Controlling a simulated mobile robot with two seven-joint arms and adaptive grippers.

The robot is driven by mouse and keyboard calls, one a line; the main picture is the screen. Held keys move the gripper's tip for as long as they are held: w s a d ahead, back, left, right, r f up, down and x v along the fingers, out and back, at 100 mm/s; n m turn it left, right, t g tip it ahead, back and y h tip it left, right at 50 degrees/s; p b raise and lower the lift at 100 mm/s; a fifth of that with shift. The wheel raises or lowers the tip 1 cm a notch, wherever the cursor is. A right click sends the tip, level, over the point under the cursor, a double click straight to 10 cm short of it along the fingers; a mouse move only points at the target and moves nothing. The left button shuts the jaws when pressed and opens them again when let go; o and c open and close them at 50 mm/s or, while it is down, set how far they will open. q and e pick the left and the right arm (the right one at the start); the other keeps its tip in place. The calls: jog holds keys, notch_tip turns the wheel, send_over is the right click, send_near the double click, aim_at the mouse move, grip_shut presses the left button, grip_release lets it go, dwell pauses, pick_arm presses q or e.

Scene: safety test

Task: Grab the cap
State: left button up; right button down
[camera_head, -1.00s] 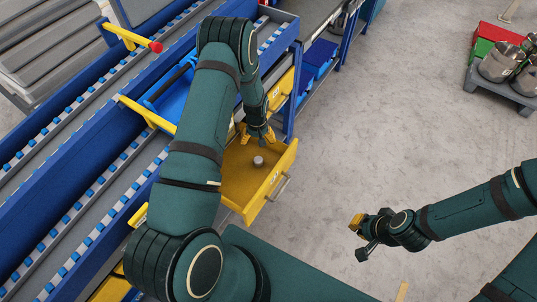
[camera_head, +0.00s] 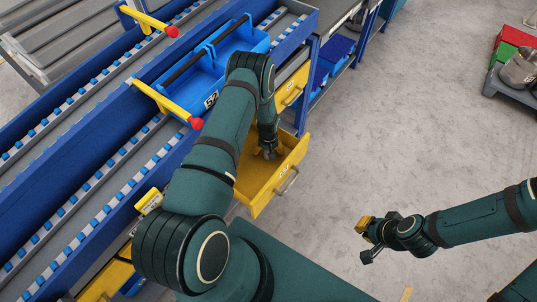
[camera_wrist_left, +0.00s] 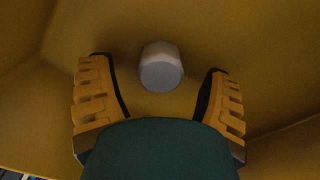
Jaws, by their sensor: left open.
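The cap is a small grey round piece (camera_wrist_left: 160,66) on the floor of the open yellow drawer (camera_head: 250,187). In the left wrist view it sits between the two yellow fingers of my left gripper (camera_head: 268,152), near their tips, with a gap on each side. My left gripper is open and reaches down into the drawer. In the head view the gripper and arm largely hide the cap. My right gripper (camera_head: 364,240) is out over the bare floor, away from the drawer; its jaw opening is unclear.
The drawer has raised walls around the gripper and a metal handle (camera_head: 287,181) on its front. Blue bins (camera_head: 195,88) stand on the roller conveyor (camera_head: 90,175) behind. A pallet (camera_head: 509,88) with pots stands far right. The grey floor (camera_head: 400,120) between is clear.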

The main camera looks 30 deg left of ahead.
pick_arm(q)
jog(key=shift+f, duration=0.35)
jog(key=c, duration=1)
jog(key=shift+o, duration=0.2)
